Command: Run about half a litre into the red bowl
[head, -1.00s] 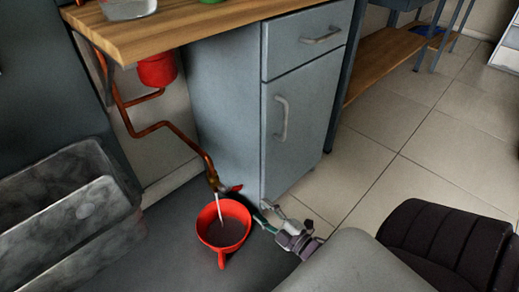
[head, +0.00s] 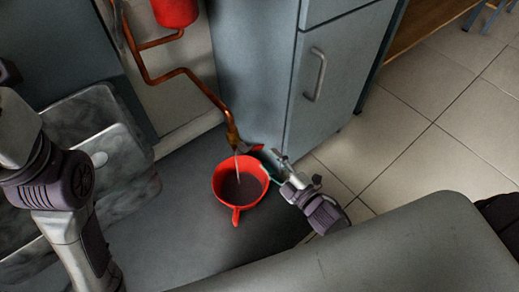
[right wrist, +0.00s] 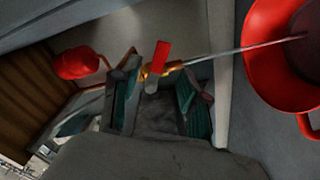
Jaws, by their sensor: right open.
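The red bowl (head: 217,179) stands upright on the grey surface below the tap, its handle toward me. The brass tap (head: 233,138) ends a copper pipe. A thin stream of water (head: 237,161) runs from it into the bowl. The bowl's inside looks dark; I cannot read the level. The tap's red lever (right wrist: 161,58) shows between the finger pads in the right wrist view. My right gripper (head: 273,162) is open at the lever, just right of the bowl; contact is unclear. My left arm shows at the left, its gripper out of frame.
A worn grey basin (head: 115,135) is left of the bowl. A blue-grey cabinet (head: 335,85) stands behind my right gripper. A red container (head: 175,10) hangs by the copper pipe (head: 190,74). Tiled floor (head: 425,155) is clear at right.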

